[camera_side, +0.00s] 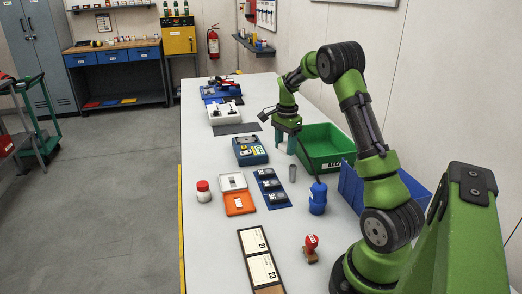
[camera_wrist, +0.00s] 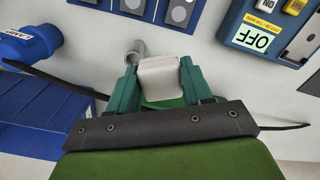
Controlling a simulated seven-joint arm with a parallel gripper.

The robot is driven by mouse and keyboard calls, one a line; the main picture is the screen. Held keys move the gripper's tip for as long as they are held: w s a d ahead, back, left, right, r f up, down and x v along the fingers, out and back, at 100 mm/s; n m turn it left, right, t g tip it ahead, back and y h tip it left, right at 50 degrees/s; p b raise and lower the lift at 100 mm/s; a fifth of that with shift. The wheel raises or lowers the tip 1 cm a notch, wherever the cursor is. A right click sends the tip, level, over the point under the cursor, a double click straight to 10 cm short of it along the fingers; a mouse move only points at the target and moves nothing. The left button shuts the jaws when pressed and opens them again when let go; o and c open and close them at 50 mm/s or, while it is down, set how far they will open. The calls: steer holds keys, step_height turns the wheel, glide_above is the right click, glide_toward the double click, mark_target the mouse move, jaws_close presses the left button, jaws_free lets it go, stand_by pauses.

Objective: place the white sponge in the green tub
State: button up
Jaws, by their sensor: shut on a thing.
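My gripper (camera_side: 286,143) is at the left side of the green tub (camera_side: 327,163) in the side view, above the table and outside the tub. In the wrist view my gripper (camera_wrist: 159,70) is shut on the white sponge (camera_wrist: 160,78), a pale block between the two teal fingers.
A grey metal cylinder (camera_side: 292,173) stands in front of the tub; it also shows in the wrist view (camera_wrist: 136,50). A blue control box (camera_side: 250,151) lies left of my gripper.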

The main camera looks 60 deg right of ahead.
mark_target(323, 152)
steer(key=s+d+m, duration=0.1)
steer(key=d, duration=0.2)
steer(key=s+d+m, duration=0.1)
steer(key=d, duration=0.3)
steer(key=s+d+m, duration=0.2)
steer(key=d, duration=0.1)
steer(key=shift+d+r, duration=0.35)
steer(key=shift+r, duration=0.05)
steer(key=shift+c, duration=0.6)
steer(key=shift+m+t+h, duration=0.3)
steer(key=shift+m+h, duration=0.1)
steer(key=shift+m, duration=0.2)
steer(key=s+d, duration=0.2)
steer(key=d, duration=0.1)
steer(key=s+d, duration=0.1)
steer(key=s, duration=0.1)
steer(key=shift+d+r, duration=0.25)
steer(key=shift+d, duration=0.05)
steer(key=f, duration=1)
steer(key=shift+s+d, duration=0.2)
steer(key=shift+d, duration=0.05)
steer(key=shift+f, duration=0.1)
steer(key=o, duration=1.1)
